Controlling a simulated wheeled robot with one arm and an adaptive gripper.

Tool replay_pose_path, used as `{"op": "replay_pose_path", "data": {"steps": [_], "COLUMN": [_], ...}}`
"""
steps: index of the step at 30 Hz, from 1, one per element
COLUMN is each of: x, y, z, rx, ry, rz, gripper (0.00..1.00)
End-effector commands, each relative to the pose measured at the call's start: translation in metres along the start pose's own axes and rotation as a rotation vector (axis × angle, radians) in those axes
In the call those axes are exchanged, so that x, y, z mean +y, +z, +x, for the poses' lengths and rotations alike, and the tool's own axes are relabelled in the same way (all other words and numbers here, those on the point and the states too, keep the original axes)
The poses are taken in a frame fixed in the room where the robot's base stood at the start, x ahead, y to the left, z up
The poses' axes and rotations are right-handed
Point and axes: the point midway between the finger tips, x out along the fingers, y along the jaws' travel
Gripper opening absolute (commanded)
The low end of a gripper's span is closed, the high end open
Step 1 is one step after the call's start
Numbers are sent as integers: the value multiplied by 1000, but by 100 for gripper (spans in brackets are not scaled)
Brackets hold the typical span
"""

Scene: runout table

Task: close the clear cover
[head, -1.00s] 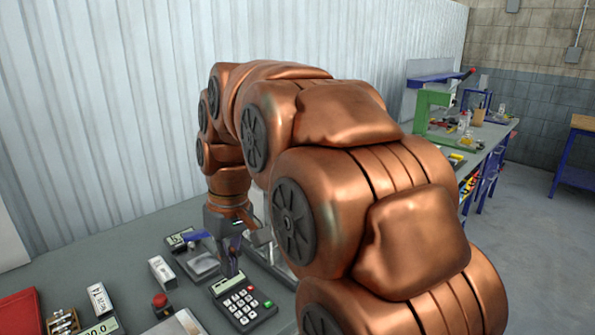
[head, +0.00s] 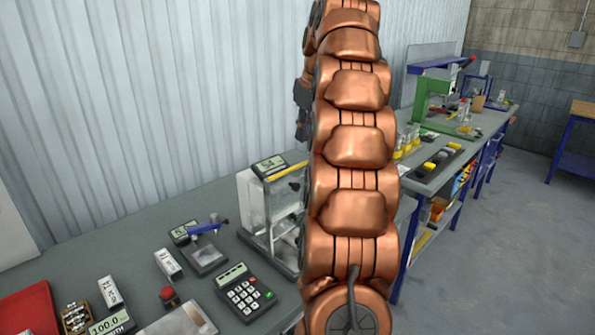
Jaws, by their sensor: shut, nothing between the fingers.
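A boxy instrument with clear panels (head: 284,208), a white side and a display on top stands on the grey table, left of my arm. It is the only thing here that looks like it has a clear cover. My arm hides its right side, and I cannot tell whether any cover on it is open or shut. My gripper (head: 303,130) is raised well above the table, at the left edge of my upright arm. It is small and partly hidden, shut and empty, touching nothing.
A keypad box (head: 245,293) sits in front of the instrument. A small scale with a blue bar (head: 205,250), a red button (head: 168,294) and a white block (head: 167,265) stand left of it. A red tray (head: 28,310) lies far left. A corrugated wall rises behind.

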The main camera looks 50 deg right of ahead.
Motion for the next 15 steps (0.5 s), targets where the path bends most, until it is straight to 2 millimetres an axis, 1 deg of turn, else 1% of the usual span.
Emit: {"op": "replay_pose_path", "data": {"steps": [1, 5, 8, 15], "x": [5, 10, 9, 9], "y": [0, 1, 1, 2], "z": [-2, 0, 8, 36], "rx": [2, 5, 4, 5], "ry": [3, 8, 8, 8], "rz": [1, -2, -4, -3], "gripper": [0, 0, 0, 0]}}
